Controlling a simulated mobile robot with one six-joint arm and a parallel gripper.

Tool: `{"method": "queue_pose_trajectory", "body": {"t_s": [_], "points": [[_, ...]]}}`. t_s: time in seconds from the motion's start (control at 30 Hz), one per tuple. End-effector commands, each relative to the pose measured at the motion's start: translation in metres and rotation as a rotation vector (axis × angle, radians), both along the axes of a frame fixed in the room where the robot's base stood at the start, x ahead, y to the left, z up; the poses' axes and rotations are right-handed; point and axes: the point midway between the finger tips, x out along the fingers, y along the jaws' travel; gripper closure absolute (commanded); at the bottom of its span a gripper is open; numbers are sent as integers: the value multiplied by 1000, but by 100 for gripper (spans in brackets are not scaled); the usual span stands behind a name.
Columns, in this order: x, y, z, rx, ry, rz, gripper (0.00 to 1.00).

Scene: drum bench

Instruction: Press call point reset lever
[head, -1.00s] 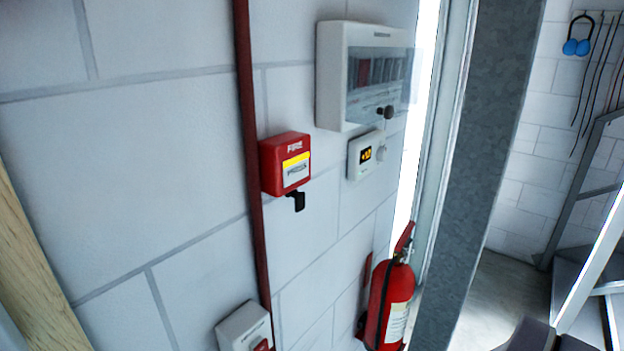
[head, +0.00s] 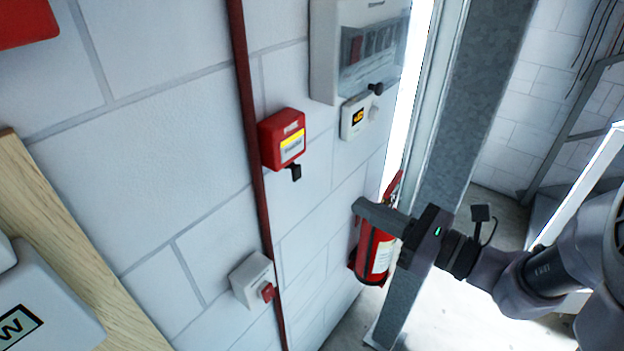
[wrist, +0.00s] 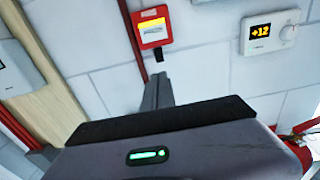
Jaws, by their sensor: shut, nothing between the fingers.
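The red fire call point (head: 283,139) with a yellow and white front is fixed on the white block wall, left of centre in the head view. Its small black reset lever (head: 296,172) hangs from the underside. In the wrist view the call point (wrist: 152,27) is at top centre, with the black lever (wrist: 159,55) below it, just beyond my fingertips in the picture. My gripper (head: 358,206) is shut and empty, to the right of and below the lever in the head view, apart from it. Its fingers (wrist: 157,80) point up toward the lever in the wrist view.
A red pipe (head: 252,150) runs down the wall left of the call point. A thermostat (head: 356,117) and a panel box (head: 360,50) are at its upper right. A grey box with a red switch (head: 252,280) is below. A fire extinguisher (head: 376,255) stands behind my gripper.

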Motion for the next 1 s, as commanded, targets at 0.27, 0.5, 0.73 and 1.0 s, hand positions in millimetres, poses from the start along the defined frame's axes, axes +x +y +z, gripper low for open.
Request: {"method": "queue_pose_trajectory", "body": {"t_s": [0.27, 0.5, 0.73, 1.0], "points": [[36, 50, 1, -1, 1, 7, 100], [64, 84, 1, -2, 0, 3, 100], [74, 96, 0, -2, 1, 0, 100], [74, 96, 0, -1, 0, 0, 100]]}}
